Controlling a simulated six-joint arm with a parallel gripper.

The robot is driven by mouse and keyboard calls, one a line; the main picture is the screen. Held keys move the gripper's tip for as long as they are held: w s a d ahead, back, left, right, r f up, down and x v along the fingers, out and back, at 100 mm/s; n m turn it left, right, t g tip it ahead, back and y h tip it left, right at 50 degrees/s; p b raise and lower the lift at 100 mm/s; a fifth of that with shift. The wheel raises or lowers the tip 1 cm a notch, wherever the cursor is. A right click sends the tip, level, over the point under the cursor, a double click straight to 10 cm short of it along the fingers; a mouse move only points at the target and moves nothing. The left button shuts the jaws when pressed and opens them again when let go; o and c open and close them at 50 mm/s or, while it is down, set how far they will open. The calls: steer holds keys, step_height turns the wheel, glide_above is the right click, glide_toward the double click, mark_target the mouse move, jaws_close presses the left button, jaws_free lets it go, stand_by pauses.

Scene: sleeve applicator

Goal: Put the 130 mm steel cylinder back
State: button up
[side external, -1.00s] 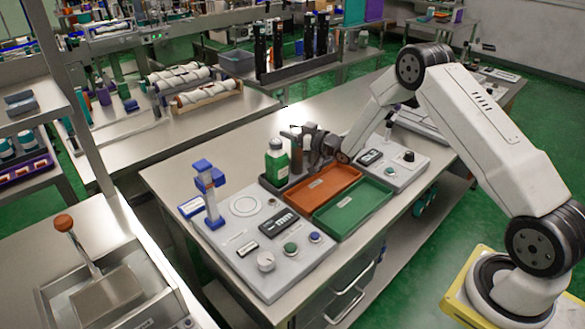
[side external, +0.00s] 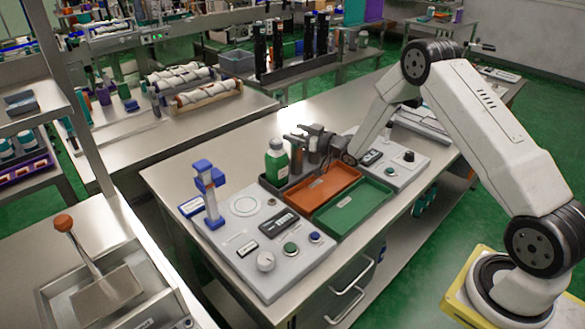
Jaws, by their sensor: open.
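Nothing shows clearly held between the fingers.
A green bottle (side external: 276,163) stands at the left of the rack. An orange tray (side external: 322,190) and a green tray (side external: 352,207) lie in front. A grey control panel (side external: 262,240) with a blue-topped stand (side external: 207,190) is left; another panel (side external: 398,165) is right.

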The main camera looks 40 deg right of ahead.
steer(key=s+d, duration=0.2)
steer(key=s, duration=0.7)
steer(key=shift+s, duration=0.4)
steer(key=shift+a, duration=0.1)
steer(key=s+a+r+m+g+h, duration=0.1)
steer(key=s+a+g, duration=0.6)
steer(key=s, duration=0.4)
steer(key=s+a+r+m+g+h, duration=0.1)
steer(key=s+a+g+h, duration=0.1)
steer(key=s+a+g, duration=0.4)
steer(key=s+g, duration=0.2)
steer(key=s, duration=0.3)
steer(key=shift+s+a+r, duration=0.3)
steer(key=shift+s+a, duration=0.05)
steer(key=shift+a, duration=0.05)
